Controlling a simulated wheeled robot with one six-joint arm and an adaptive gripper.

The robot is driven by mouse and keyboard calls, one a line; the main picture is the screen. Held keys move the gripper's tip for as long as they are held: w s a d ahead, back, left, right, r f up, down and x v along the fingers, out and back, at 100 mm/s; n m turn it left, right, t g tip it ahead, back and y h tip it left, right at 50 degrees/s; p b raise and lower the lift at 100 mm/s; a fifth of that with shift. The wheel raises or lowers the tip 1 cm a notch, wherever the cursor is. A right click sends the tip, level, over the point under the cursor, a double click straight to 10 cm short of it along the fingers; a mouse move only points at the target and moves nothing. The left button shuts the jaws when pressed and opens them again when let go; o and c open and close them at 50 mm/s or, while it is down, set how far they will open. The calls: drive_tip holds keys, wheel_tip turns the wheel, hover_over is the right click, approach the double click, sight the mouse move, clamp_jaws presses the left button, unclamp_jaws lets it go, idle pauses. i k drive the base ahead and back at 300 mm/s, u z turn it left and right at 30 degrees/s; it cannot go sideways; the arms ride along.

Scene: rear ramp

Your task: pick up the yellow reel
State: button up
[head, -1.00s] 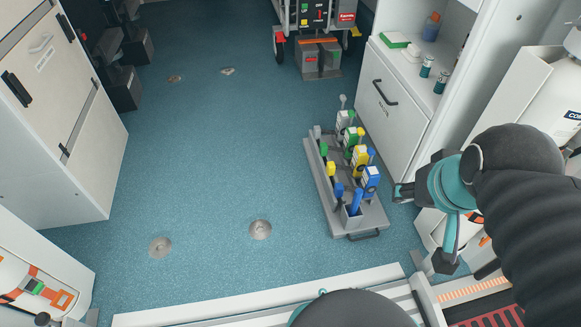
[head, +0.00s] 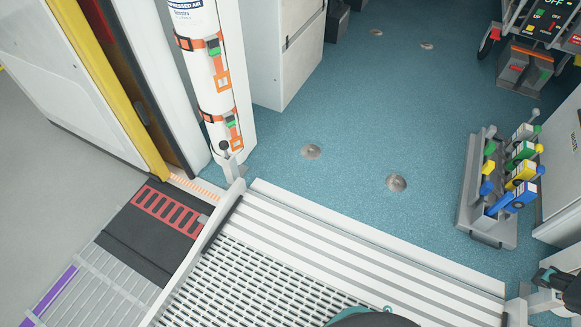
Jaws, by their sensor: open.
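A grey rack (head: 468,205) on the blue floor at the right holds two rows of coloured pieces. One is a yellow piece with a pale label (head: 521,173), between a green and a blue one. A smaller yellow piece (head: 487,187) stands in the left row. At this size I cannot tell whether either is the yellow reel. My gripper (head: 548,279) shows only in part at the lower right edge, below and to the right of the rack, apart from it. It is open; most of it is out of view.
A white cabinet (head: 562,165) stands right of the rack. An orange-strapped cylinder (head: 207,75) stands at the upper left. A slatted ramp (head: 270,270) and pale sill (head: 370,235) lie in front. The blue floor left of the rack is clear, with round metal discs (head: 397,183).

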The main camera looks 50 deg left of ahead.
sight(527, 169)
drive_tip(key=z, duration=0.55)
drive_tip(key=k, duration=0.15)
drive_tip(key=u, duration=1.8)
drive_tip(key=i, duration=0.65)
drive_tip(key=z, duration=1.5)
drive_tip(key=k, duration=0.6)
drive_tip(key=u, duration=0.8)
drive_tip(key=i, duration=1.35)
drive_tip(key=z, duration=0.05)
